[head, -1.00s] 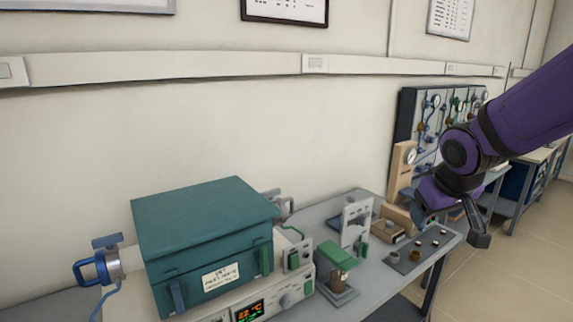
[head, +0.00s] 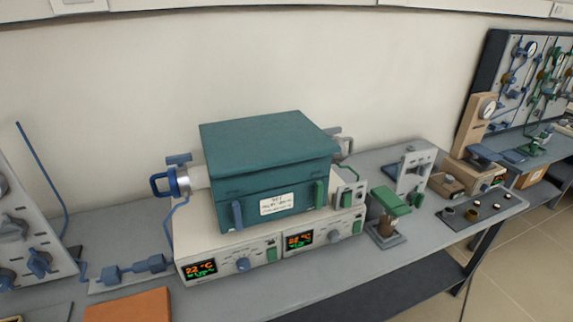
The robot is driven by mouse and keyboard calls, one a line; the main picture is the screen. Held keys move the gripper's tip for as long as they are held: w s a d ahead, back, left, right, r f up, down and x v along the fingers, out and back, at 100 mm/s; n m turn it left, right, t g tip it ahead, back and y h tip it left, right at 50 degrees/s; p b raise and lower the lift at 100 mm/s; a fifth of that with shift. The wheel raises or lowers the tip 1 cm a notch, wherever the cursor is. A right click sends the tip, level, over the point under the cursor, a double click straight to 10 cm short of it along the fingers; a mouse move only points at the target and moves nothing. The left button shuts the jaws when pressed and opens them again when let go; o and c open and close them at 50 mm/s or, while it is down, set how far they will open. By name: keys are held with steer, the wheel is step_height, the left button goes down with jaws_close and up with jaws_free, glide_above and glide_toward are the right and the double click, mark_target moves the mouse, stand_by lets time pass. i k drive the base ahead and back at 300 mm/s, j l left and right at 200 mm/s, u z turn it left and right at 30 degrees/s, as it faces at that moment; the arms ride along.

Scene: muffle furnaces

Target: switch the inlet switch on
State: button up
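No label that I can read marks the inlet switch. Candidates are a green rocker (head: 271,251) at the right end of the left control panel, another green rocker (head: 357,226) on the right panel, and a small grey box (head: 350,190) with a green part on its face. Both panels (head: 230,262) have a lit display reading about 22 °C and a knob. They sit under a teal tube furnace (head: 265,165) with its lid shut. Whether any switch is on, I cannot tell. My gripper is not in view now.
A grey valve panel (head: 25,235) and an orange mat (head: 128,306) are at the left. Right of the furnace stand a green-topped device (head: 388,205), a white upright stand (head: 413,172) and a dark tray (head: 480,213). The bench front before the panels is clear.

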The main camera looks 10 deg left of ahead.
mark_target(271, 252)
steer(key=u, duration=1.3)
